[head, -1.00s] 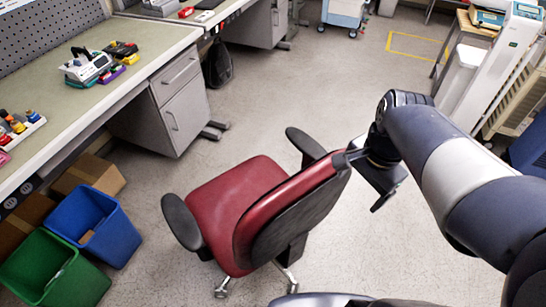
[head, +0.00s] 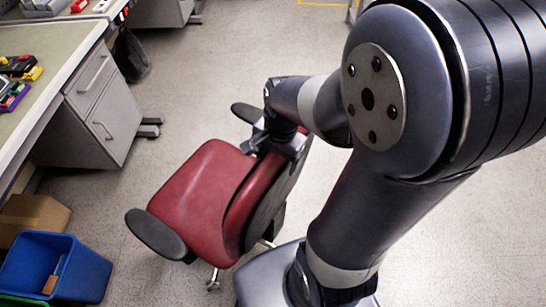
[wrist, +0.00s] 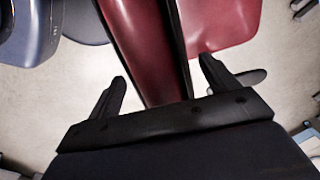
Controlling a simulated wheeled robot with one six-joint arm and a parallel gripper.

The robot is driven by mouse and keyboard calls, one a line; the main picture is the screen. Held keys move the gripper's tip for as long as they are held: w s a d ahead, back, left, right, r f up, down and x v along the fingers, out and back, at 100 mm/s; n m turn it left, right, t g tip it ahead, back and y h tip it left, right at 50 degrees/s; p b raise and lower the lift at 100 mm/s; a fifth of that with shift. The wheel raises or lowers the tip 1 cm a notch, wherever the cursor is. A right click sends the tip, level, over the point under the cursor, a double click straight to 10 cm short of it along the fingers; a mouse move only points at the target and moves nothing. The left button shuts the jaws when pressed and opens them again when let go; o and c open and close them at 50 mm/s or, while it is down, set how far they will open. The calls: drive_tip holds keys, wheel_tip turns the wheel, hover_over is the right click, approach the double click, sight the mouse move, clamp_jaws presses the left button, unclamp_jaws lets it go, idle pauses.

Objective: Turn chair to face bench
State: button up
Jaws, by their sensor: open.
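The red office chair (head: 200,185) stands on the floor in the middle of the head view, its seat front pointing left toward the bench (head: 42,105). Its dark-backed backrest (head: 247,205) is on the right side of the seat. My gripper (head: 284,146) is at the far upper end of the backrest, partly hidden by my arm. In the wrist view, my open gripper (wrist: 163,76) has one finger on each side of the red backrest (wrist: 146,45). The red seat (wrist: 222,22) shows at upper right. I cannot tell whether the fingers touch the backrest.
A grey drawer cabinet (head: 98,108) is under the bench. A blue bin (head: 75,268) and a cardboard box (head: 32,216) sit at lower left. A black bag (head: 131,55) hangs at the bench end. Bare floor (head: 205,65) lies between cabinet and chair.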

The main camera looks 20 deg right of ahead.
drive_tip(key=shift+w+f, duration=0.1)
drive_tip(key=shift+f, duration=0.9)
drive_tip(key=shift+c, duration=0.4)
drive_tip(key=c, duration=1.3)
drive_tip(key=shift+w+d, duration=0.3)
drive_tip(key=shift+d, duration=0.05)
drive_tip(key=shift+w+d+n+g, duration=0.1)
drive_tip(key=shift+w+d+n, duration=0.9)
drive_tip(key=shift+w+d, duration=0.65)
drive_tip(key=shift+w+d+n+g, duration=0.1)
drive_tip(key=shift+w+d+n, duration=1.05)
drive_tip(key=shift+w, duration=0.9)
drive_tip(key=shift+w+d+n+g, duration=0.1)
drive_tip(key=shift+w+d+n, duration=0.75)
drive_tip(key=shift+w+d, duration=0.85)
drive_tip(key=shift+w+a, duration=0.15)
drive_tip(key=o, duration=1.4)
